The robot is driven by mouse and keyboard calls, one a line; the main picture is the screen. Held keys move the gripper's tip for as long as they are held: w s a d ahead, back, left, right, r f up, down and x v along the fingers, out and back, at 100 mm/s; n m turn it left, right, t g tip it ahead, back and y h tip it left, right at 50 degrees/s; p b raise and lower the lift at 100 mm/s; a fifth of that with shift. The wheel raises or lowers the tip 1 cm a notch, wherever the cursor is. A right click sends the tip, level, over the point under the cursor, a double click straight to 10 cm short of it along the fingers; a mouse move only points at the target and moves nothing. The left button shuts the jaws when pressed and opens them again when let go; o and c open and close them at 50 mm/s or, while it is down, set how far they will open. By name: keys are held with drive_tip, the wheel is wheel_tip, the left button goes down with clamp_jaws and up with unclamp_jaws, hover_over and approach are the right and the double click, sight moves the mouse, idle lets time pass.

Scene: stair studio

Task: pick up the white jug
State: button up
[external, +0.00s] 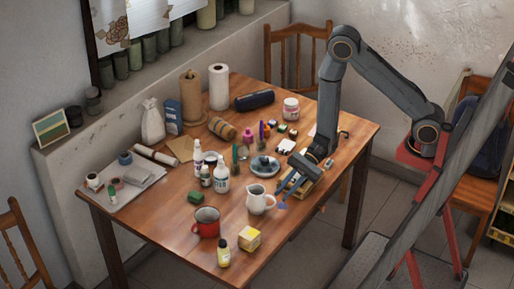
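The white jug (257,201) stands upright on the wooden table, near its front edge, with its handle toward the right. My gripper (281,190) hangs from the arm just to the right of the jug and a little behind it, low over the table. Its fingers point toward the lower left and seem spread apart, with nothing visible between them. I cannot tell how high the fingertips are above the table or whether they touch anything. A small wooden box (306,187) lies partly hidden behind the gripper.
A red mug (206,222), a yellow box (249,238) and a yellow bottle (223,252) stand in front of the jug. A white bottle (222,180) is behind it to the left. The table's right corner is fairly clear.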

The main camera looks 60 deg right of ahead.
sight(275, 205)
drive_tip(key=p+x, duration=0.1)
drive_tip(key=x, duration=0.5)
drive_tip(key=shift+a, duration=0.15)
clamp_jaws()
